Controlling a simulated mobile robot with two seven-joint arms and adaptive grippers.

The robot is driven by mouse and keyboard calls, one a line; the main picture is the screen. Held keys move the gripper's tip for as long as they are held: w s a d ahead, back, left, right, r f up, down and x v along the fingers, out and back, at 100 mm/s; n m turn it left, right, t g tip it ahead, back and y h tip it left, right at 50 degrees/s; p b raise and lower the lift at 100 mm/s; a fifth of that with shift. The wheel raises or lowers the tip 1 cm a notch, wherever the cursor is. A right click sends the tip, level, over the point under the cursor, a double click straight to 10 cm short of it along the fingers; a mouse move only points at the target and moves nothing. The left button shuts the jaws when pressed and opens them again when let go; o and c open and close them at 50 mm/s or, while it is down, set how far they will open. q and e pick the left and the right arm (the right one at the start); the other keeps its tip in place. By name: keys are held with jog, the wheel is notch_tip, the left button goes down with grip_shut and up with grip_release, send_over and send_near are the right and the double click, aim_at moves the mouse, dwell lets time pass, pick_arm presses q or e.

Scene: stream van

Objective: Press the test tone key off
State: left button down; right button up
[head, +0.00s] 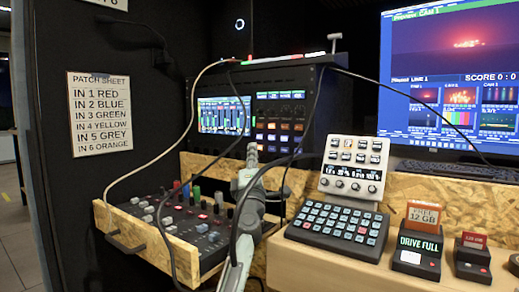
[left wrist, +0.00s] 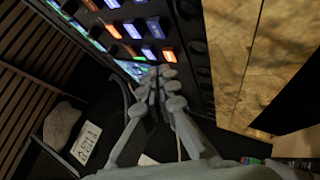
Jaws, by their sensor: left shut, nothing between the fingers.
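A dark rack unit holds a key panel (head: 279,123) with rows of lit orange, blue and white keys; the panel also shows in the left wrist view (left wrist: 137,30). No label is legible, so I cannot tell which key is the test tone key. My left gripper (head: 251,151) is shut and empty, its fingertips just in front of the unit, low and left of the lit keys. In the left wrist view the closed fingertips (left wrist: 160,74) point up at the panel's lower edge near an orange and a blue key. Contact cannot be told. My right gripper is out of view.
A screen with level bars (head: 223,115) is left of the keys. A button keyboard (head: 338,230) and tilted control box (head: 352,166) stand right. Cables hang around my left arm.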

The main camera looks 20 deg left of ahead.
pick_arm(q)
jog(key=shift+w, duration=0.15)
jog(key=shift+w+d, duration=0.15)
jog(key=shift+w, duration=0.15)
jog(key=shift+w+d+b, duration=0.1)
jog(key=shift+w+b, duration=0.15)
jog(key=shift+b, duration=0.2)
dwell(0.4)
jog(key=shift+s+a+p, duration=0.25)
jog(key=shift+s+p, duration=0.45)
jog(key=shift+p, duration=0.1)
